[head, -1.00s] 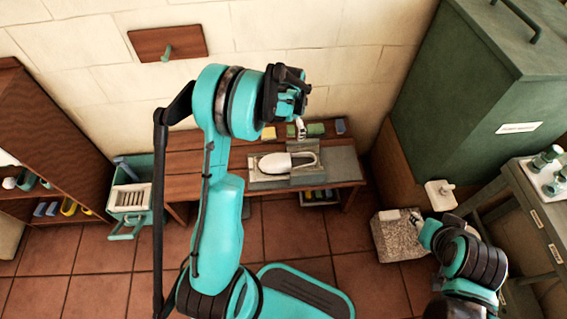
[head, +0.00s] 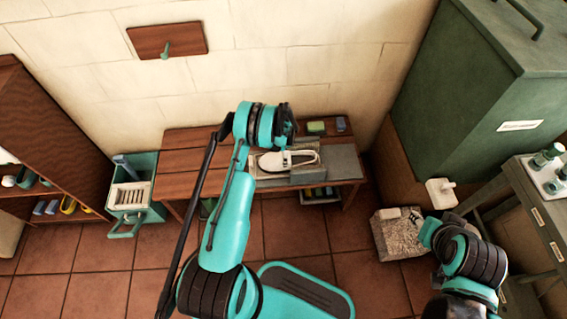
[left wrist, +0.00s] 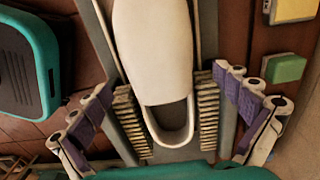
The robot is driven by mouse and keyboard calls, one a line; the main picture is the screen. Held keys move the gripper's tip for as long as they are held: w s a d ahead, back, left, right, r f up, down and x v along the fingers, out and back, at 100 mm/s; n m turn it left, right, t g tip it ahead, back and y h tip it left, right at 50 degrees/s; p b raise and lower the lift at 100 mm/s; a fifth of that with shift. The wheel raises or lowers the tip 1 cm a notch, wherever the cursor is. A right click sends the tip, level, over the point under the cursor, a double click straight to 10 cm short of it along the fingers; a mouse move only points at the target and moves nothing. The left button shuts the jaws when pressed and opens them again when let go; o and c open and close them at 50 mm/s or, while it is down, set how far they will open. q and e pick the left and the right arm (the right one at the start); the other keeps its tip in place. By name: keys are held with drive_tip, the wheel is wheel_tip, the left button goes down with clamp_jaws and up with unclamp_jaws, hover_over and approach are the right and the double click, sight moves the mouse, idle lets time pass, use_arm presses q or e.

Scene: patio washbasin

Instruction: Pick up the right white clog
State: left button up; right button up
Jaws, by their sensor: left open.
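One white clog (head: 270,162) lies on the grey tray (head: 341,160) of the wooden bench, toe to the left and open heel to the right. In the left wrist view the clog (left wrist: 153,52) points its open heel toward the bottom, between two rows of brush bristles. My left gripper (head: 290,152) is open over the clog; its purple-padded fingers (left wrist: 165,80) stand on either side of the clog and bristles, apart from it. Only one clog shows. My right gripper (head: 420,220) is small in the picture beside a stone block; its jaws are unclear.
A green sponge (head: 316,127) and a blue block (head: 341,124) lie at the bench's back edge. A green crate (head: 150,165) stands left of the bench. The speckled stone block (head: 395,240) and a large green cabinet (head: 480,90) are at right.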

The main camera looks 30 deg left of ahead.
use_arm(q)
wheel_tip(320, 180, down, 4)
drive_tip(key=shift+b, duration=0.85)
drive_tip(key=shift+r, duration=0.1)
drive_tip(key=c, duration=1.5)
drive_tip(key=shift+r, duration=0.1)
